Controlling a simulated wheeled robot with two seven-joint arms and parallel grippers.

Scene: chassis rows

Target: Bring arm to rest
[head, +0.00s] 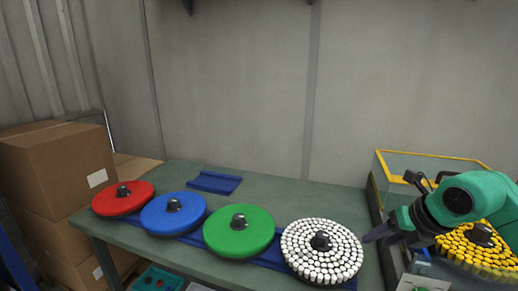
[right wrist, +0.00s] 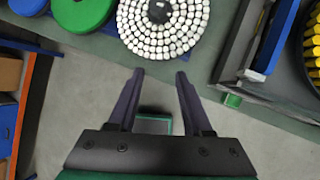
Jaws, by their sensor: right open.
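My right gripper (head: 380,236) is at the right end of the table in the head view, close to the white wheel-like disc (head: 322,250). In the right wrist view the right gripper (right wrist: 160,75) has its two fingers spread apart with nothing between them. The fingertips point toward the table's front edge and the white disc (right wrist: 165,28), apart from it. The right arm (head: 462,198) is green and reaches in from the right. My left gripper is not in view.
Red (head: 122,198), blue (head: 173,213) and green (head: 239,230) discs stand in a row on the table (head: 290,199). A blue tray (head: 215,182) lies behind. A yellow-edged bin (head: 432,157) with a yellow disc (head: 478,247) is at right. Cardboard boxes (head: 58,165) stand left.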

